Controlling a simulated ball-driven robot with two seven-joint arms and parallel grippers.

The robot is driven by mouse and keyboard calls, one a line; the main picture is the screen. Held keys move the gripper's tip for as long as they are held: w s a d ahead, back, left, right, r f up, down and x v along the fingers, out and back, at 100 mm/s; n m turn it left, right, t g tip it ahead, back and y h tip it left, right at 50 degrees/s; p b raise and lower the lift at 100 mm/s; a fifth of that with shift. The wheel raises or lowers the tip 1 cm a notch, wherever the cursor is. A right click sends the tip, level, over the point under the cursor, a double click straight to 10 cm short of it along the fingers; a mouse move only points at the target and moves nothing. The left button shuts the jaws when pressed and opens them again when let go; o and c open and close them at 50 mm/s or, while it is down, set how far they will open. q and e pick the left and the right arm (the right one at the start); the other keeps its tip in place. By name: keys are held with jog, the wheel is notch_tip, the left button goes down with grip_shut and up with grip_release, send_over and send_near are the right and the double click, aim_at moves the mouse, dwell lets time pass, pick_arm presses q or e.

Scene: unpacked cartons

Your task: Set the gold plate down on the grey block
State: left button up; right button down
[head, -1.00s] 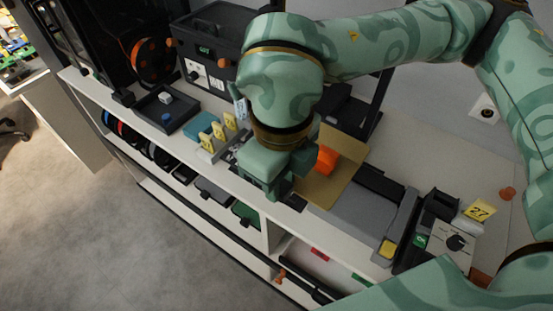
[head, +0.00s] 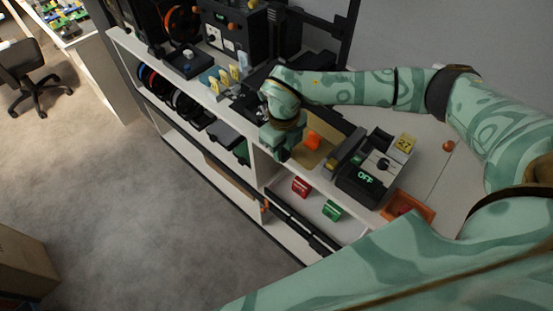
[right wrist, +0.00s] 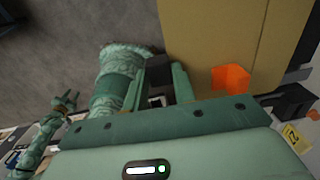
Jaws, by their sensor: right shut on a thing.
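The gold plate (head: 303,158) is a flat tan sheet with an orange piece (head: 313,139) on it. My right gripper (head: 283,154) is shut on the plate's left edge. In the right wrist view the plate (right wrist: 212,40) reaches away from the fingers of the right gripper (right wrist: 161,88). The grey block (head: 343,151) shows as a narrow strip at the plate's right side; the plate seems to cover the rest. Whether they touch I cannot tell. My left gripper (right wrist: 67,100) is small in the right wrist view, its fingers apart, away from the plate.
A black control box (head: 370,172) reading OFF and a yellow 27 tag (head: 404,144) stand right of the block. Red (head: 300,186) and green (head: 333,210) pieces sit on the lower shelf. Yellow tags (head: 224,78) stand at left.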

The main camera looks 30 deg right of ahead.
jog(key=shift+r, duration=0.1)
jog(key=shift+w+d+n, duration=0.1)
jog(key=shift+w+n, duration=0.05)
jog(key=shift+n, duration=0.15)
jog(key=shift+w+d+f+b, duration=0.35)
jog(key=shift+w+d+b, duration=0.05)
jog(key=shift+w+d, duration=0.15)
jog(key=shift+d+f, duration=0.1)
jog(key=shift+d, duration=0.25)
jog(key=shift+w+d+b, duration=0.2)
jog(key=shift+d+b, duration=0.45)
jog(key=shift+d, duration=0.15)
jog(key=shift+w+d+f+b, duration=0.25)
jog(key=shift+w+d+b, duration=0.2)
jog(key=shift+d, duration=0.3)
pick_arm(q)
notch_tip(320, 180, down, 3)
jog(key=shift+w+r, duration=0.1)
jog(key=shift+w, duration=0.05)
pick_arm(e)
jog(key=shift+d+r, duration=0.15)
jog(key=shift+d, duration=0.05)
jog(key=shift+d, duration=0.1)
jog(key=shift+w+d, duration=0.3)
jog(key=shift+d, duration=0.4)
